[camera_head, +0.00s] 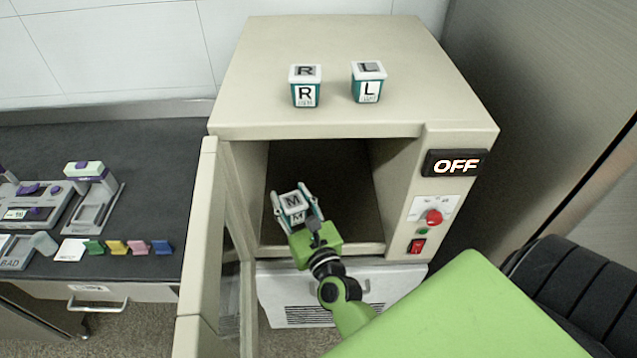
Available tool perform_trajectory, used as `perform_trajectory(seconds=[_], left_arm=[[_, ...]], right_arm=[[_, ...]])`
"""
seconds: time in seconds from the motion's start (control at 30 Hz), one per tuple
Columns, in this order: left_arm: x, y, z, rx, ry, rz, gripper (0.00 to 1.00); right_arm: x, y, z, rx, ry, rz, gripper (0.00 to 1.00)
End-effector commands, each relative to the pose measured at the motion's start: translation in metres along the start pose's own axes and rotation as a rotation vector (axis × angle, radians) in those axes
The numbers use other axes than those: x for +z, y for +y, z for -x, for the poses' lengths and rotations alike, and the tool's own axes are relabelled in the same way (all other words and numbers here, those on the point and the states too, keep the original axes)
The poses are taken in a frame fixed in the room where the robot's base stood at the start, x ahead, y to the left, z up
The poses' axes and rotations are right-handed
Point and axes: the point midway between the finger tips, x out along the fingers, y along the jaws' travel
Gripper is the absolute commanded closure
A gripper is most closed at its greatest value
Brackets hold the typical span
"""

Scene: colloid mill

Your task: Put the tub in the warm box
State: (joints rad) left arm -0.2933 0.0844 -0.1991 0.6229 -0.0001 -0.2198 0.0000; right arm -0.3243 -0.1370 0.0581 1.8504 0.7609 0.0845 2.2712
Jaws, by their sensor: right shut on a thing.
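The warm box (330,125) is a beige cabinet with its door (203,230) swung open to the left and a dark chamber (340,170). A small white and teal tub marked M (292,202) is at the chamber's opening. My right gripper (297,210) is shut on this tub, with a finger on each side. I cannot tell whether the tub touches the chamber floor. Two similar tubs, marked R (305,87) and L (368,82), stand upright on top of the warm box. My left gripper is not in view.
The display (455,163) reads OFF, above a red knob (433,217) and a red switch (417,246). A dark bench (140,210) at the left holds grey devices and several coloured pieces. The chamber behind the tub looks empty.

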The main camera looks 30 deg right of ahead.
Motion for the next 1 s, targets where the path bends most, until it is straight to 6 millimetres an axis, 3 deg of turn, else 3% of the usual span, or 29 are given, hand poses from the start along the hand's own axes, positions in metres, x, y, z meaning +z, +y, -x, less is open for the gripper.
perform_trajectory(seconds=[0.17,0.43,0.7,1.0], left_arm=[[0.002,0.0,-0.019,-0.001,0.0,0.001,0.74],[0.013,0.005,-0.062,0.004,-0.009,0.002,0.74],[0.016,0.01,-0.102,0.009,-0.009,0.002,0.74],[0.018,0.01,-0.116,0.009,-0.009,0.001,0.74]], right_arm=[[-0.017,-0.023,-0.021,-0.004,-0.004,0.005,0.86],[-0.049,-0.076,-0.061,-0.005,-0.005,0.005,0.86],[-0.082,-0.095,-0.076,-0.003,-0.003,0.002,0.86],[-0.093,-0.105,-0.084,-0.003,-0.002,0.001,0.86]])
